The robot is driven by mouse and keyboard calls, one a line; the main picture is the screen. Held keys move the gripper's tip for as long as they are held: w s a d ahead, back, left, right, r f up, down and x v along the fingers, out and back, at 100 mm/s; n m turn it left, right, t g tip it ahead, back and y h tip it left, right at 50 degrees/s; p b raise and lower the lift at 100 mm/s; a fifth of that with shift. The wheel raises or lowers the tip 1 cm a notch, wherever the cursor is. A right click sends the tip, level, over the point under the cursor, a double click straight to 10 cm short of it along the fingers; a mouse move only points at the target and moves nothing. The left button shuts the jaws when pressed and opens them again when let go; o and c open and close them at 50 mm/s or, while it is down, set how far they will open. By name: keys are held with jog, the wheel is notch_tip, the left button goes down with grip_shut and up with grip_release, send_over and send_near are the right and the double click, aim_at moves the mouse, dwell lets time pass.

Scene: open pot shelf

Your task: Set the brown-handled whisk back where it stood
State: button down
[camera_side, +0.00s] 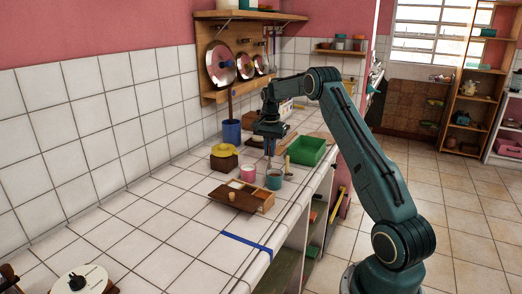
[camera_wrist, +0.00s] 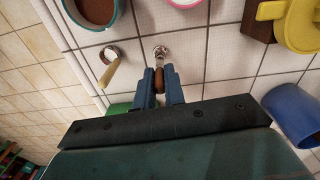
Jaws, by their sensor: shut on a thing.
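The brown-handled whisk shows in the wrist view, with its brown handle (camera_wrist: 158,80) between the blue fingers of my gripper (camera_wrist: 159,88). Its metal end (camera_wrist: 160,52) points away from the fingers over the white tiles. I cannot tell whether that end touches the counter. In the side view my gripper (camera_side: 270,148) points down over the counter, behind the teal pot, and the whisk is too small to make out there. A second tool (camera_wrist: 108,70) with a pale yellow handle and a ring-shaped end is beside it, to the left in the wrist view.
The teal pot (camera_side: 274,181) with brown contents and a pink-rimmed cup (camera_side: 247,174) stand close by. A wooden box (camera_side: 262,204) is in front. A green bin (camera_side: 310,152) is right; a yellow vessel (camera_side: 224,151) and blue container (camera_side: 231,132) are left. The tiled counter's left side is mostly clear.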

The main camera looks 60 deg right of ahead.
jog(key=shift+f, duration=0.35)
dwell(0.3)
jog(key=c, duration=1.4)
grip_release()
jog(key=shift+r, duration=0.15)
jog(key=shift+r, duration=3.4)
